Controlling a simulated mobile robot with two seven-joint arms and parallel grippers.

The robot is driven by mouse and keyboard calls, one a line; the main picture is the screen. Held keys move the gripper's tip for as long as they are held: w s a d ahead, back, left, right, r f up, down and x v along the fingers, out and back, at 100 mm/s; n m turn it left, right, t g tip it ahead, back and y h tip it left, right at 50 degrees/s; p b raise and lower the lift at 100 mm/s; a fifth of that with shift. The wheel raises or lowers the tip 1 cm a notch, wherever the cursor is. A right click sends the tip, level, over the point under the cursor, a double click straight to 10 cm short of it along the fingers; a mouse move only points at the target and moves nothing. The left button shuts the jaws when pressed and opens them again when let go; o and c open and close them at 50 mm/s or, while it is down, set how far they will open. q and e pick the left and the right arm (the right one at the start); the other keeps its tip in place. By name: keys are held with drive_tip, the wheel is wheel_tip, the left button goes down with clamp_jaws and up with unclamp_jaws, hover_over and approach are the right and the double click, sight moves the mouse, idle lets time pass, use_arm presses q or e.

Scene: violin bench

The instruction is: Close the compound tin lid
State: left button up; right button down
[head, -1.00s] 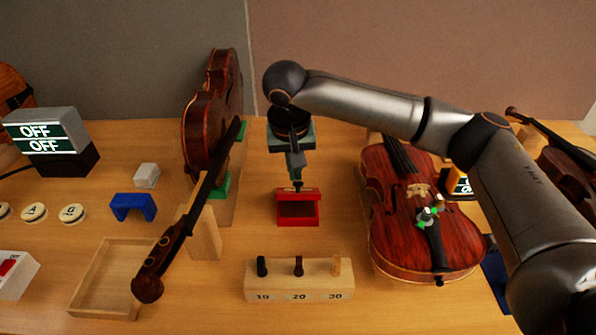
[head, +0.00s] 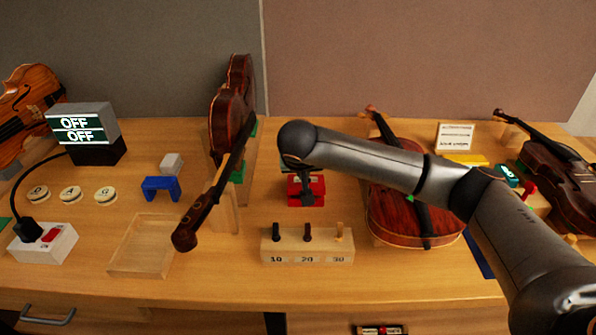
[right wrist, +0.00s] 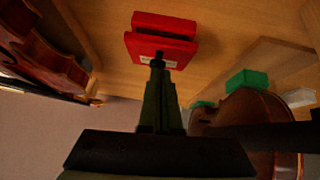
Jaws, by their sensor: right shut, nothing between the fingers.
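The red compound tin (head: 314,183) stands on the bench in the middle of the head view, partly hidden by my right gripper. In the right wrist view the tin (right wrist: 165,24) shows at the top centre, with a red panel bearing a pale label on its near side. I cannot tell the lid's exact angle. My right gripper (head: 307,198) comes down over the tin in the head view. In the right wrist view its shut, empty fingertips (right wrist: 157,62) are at the labelled panel, touching or very close. My left gripper is out of view.
A numbered peg block (head: 290,246) stands in front of the tin. An upright violin (head: 230,105) is to the left, and a violin lying flat (head: 395,225) is to the right, under my right arm. An empty wooden tray (head: 135,262) lies front left.

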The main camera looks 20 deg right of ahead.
drive_tip(key=shift+s+a+f, duration=0.1)
drive_tip(key=shift+s+f, duration=0.15)
drive_tip(key=shift+f, duration=0.05)
drive_tip(key=shift+s+a+f+p, duration=0.1)
drive_tip(key=shift+s+f+p, duration=0.2)
drive_tip(key=shift+f+p, duration=0.15)
drive_tip(key=shift+f, duration=0.1)
drive_tip(key=shift+w, duration=0.1)
